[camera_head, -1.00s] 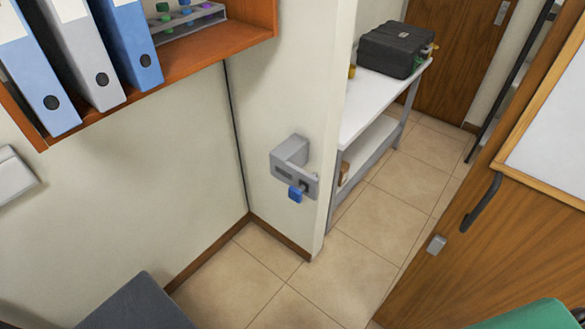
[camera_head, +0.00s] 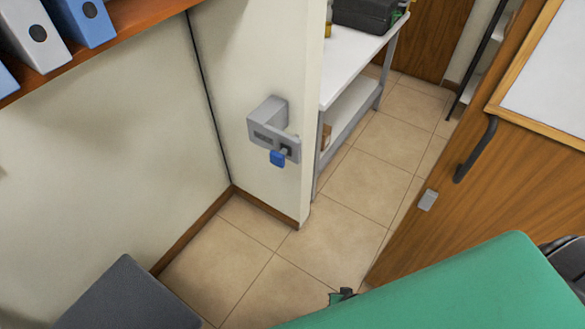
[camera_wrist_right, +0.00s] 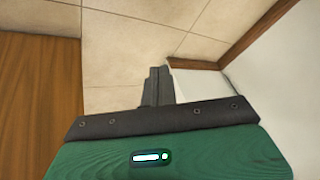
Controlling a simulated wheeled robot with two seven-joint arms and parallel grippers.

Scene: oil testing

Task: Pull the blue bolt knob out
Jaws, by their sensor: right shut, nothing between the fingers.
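The blue bolt knob (camera_head: 277,159) hangs below the front of a grey latch housing (camera_head: 270,125) in the head view. The housing is mounted on the cream wall near its end. My right arm's green link comes in from the lower right. A small dark part of my right gripper (camera_head: 345,294) shows at the bottom, well below and to the right of the knob and apart from it. In the right wrist view my right gripper's fingers (camera_wrist_right: 158,85) are together and empty, pointing over the tiles. The knob is not in that view. My left gripper is not in view.
A wooden door (camera_head: 500,195) with a dark handle stands on the right. A white shelf table (camera_head: 355,60) with a black case (camera_head: 368,14) is behind the wall's end. A wooden shelf (camera_head: 140,22) with binders hangs upper left. Open tiled floor (camera_head: 340,235) lies between.

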